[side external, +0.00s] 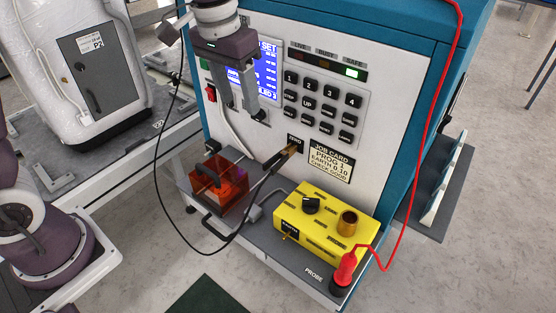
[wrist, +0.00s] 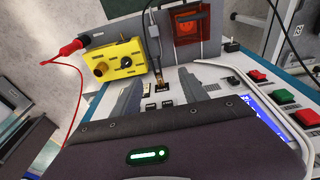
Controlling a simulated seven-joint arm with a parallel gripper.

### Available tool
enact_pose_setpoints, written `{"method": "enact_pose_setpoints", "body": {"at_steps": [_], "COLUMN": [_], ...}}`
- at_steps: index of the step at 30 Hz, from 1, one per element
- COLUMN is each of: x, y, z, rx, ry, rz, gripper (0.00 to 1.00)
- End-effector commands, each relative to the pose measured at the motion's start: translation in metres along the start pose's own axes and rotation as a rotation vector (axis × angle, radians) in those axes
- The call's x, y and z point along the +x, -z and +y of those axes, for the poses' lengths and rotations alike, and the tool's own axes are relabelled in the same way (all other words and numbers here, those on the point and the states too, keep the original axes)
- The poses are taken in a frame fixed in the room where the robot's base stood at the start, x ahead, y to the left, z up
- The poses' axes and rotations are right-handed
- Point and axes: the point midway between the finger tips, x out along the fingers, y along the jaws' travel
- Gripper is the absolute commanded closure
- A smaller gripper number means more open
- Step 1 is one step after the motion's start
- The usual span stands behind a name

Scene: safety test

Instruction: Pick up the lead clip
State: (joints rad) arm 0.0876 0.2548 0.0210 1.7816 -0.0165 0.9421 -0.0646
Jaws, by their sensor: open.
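A dark clip (side external: 279,159) on a black lead, which looks like the lead clip, sits at the brass fitting under the ZERO label on the tester's front panel. Whether it grips the fitting is too small to tell. In the wrist view the clip (wrist: 154,46) lies beyond my fingertips, roughly centred between them. My gripper (side external: 240,109) is open and empty in front of the blue screen, up and left of the clip in the side view. Both fingers of my gripper (wrist: 161,80) show in the wrist view, apart, with nothing between them.
A yellow box (side external: 311,213) with a knob and brass post stands on the grey shelf below, right of a clear orange box (side external: 218,185). A red probe (side external: 346,266) stands at the shelf's right end. The black lead (side external: 184,238) loops down left; buttons (side external: 308,104) cover the panel.

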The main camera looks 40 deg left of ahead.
Motion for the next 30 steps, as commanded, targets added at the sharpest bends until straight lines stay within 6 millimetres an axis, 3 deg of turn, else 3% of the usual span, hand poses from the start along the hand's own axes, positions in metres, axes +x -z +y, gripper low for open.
{"method": "enact_pose_setpoints", "body": {"at_steps": [1, 3, 7, 21, 30], "x": [0.033, 0.072, 0.122, 0.199, 0.208], "y": [0.020, 0.039, 0.056, 0.056, 0.054], "z": [0.006, 0.012, 0.019, 0.022, 0.022], "rx": [0.002, 0.002, 0.003, 0.002, 0.002], "ry": [0.004, 0.010, 0.017, 0.020, 0.020], "rz": [-0.049, -0.096, -0.148, -0.165, -0.163], "gripper": [0.48, 0.48, 0.48, 0.48, 0.48]}}
